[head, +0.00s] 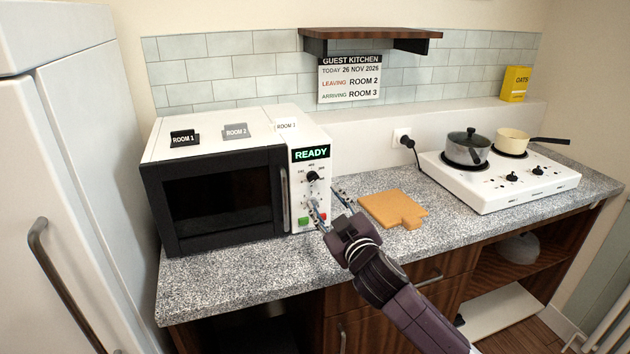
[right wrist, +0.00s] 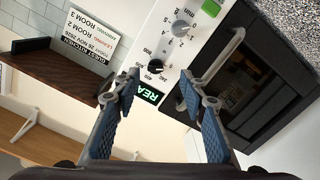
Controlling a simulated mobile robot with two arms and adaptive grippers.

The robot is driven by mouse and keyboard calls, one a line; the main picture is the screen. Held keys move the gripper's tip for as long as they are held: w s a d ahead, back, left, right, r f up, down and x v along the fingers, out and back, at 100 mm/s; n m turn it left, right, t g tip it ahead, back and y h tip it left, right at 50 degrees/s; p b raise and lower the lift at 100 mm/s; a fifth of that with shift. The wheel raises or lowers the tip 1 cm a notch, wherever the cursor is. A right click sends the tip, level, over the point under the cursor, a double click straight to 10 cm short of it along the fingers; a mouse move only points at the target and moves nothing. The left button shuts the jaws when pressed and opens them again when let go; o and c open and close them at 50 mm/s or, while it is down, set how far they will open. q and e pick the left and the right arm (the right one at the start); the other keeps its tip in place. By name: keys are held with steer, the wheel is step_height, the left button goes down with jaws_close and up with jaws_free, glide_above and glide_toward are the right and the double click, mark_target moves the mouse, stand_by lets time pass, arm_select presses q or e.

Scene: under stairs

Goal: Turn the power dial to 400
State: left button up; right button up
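The white and black microwave (head: 222,185) stands at the left of the counter, its display (head: 311,153) reading READY. Below the display is the black power dial (head: 312,177) with small numbers around it; which number it points to is too small to tell. The power dial (right wrist: 155,66) also shows in the right wrist view, near the display and between the directions of the fingers. A second, grey dial (right wrist: 180,28) lies beyond it. My right gripper (head: 326,200) is open and empty in front of the panel, its fingers apart. It also shows in the right wrist view (right wrist: 158,80). My left gripper is not in view.
A green button (head: 303,221) and a red button (head: 323,217) sit low on the panel. A wooden board (head: 393,208) lies right of the gripper. Room tags stand on the microwave. A hob (head: 500,185) with two pots is farther right. A shelf (head: 370,34) hangs above.

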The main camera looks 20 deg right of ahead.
mark_target(314, 179)
steer(key=w, duration=0.2)
steer(key=w+r+p, duration=0.1)
steer(key=w, duration=0.4)
steer(key=shift+a+r, duration=0.1)
steer(key=shift+r, duration=0.2)
steer(key=shift+w+f+p, duration=0.1)
steer(key=shift+w+p, duration=0.2)
steer(key=shift+w, duration=0.4)
jaws_close()
